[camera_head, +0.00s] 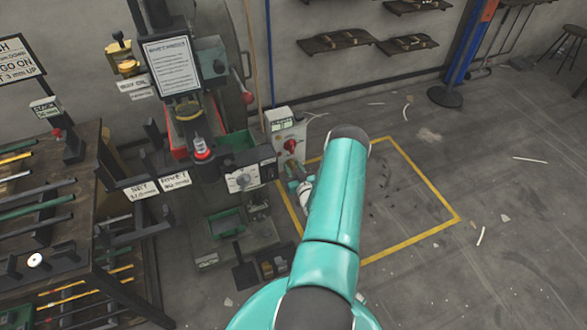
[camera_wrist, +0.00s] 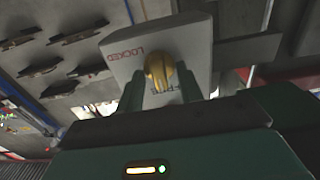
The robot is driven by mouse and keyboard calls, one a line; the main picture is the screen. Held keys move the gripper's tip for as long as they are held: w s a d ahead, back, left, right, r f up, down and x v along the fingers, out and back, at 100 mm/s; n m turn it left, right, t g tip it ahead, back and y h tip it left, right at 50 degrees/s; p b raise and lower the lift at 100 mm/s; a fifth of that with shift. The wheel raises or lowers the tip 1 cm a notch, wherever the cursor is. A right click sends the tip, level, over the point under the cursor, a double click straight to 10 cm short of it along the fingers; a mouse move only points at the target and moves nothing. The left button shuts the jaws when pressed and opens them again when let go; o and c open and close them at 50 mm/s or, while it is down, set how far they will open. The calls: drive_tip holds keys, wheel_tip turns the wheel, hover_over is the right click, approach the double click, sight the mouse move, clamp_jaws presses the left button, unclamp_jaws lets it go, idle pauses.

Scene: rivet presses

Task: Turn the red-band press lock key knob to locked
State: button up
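In the wrist view a yellow, brass-like key knob (camera_wrist: 160,70) sits on a grey plate (camera_wrist: 196,40) marked LOCKED in red to the left of the knob. Another word below the knob is partly hidden. My gripper (camera_wrist: 162,84) has one finger on each side of the knob, close to it; I cannot tell whether they touch it. In the head view the press (camera_head: 190,110) stands left of my arm, with a red ring (camera_head: 202,154) on its spindle. My gripper (camera_head: 298,180) is small there, at the right side of the press, and its knob is hidden.
A white box with a red rotary switch (camera_head: 290,145) stands just behind my gripper. A rack of bars (camera_head: 50,220) stands at left. Yellow-marked floor (camera_head: 400,190) at right is mostly clear.

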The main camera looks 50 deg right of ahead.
clamp_jaws()
drive_tip(key=shift+m, duration=0.3)
drive_tip(key=m, duration=0.3)
drive_tip(key=shift+d, duration=0.1)
drive_tip(key=shift+s+d+f+m, duration=0.1)
drive_tip(key=shift+m, duration=3.45)
drive_tip(key=shift+f+m, duration=0.1)
drive_tip(key=shift+m, duration=3.45)
